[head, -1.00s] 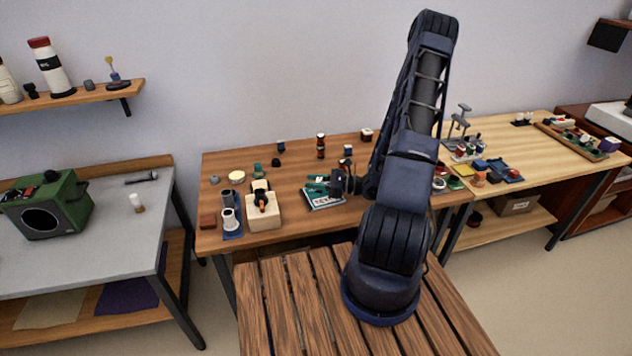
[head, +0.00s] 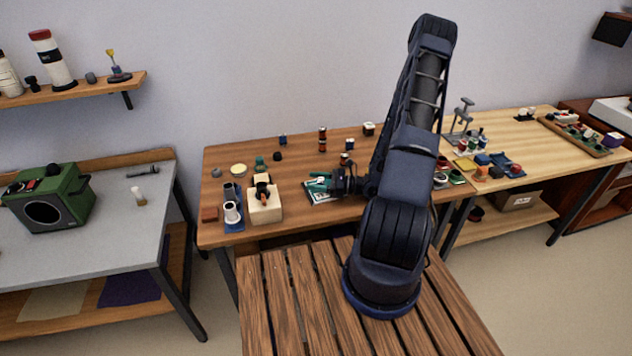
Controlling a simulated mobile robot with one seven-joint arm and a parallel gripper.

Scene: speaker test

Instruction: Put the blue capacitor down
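My gripper (head: 331,182) is at the end of my arm, low over the right part of a teal-and-white board (head: 316,194) on the brown workbench (head: 294,178). It points left and hides part of the board. The fingers are small and dark, so I cannot tell whether they are open or shut, or whether a capacitor is between them. A small dark blue part (head: 283,139) stands at the back of the bench, and another blue-and-white one (head: 350,145) stands further right. I cannot tell whether either is the blue capacitor.
Brown-red cylinders (head: 322,146) stand behind my gripper. A lighter bench (head: 520,150) with several parts adjoins at right.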

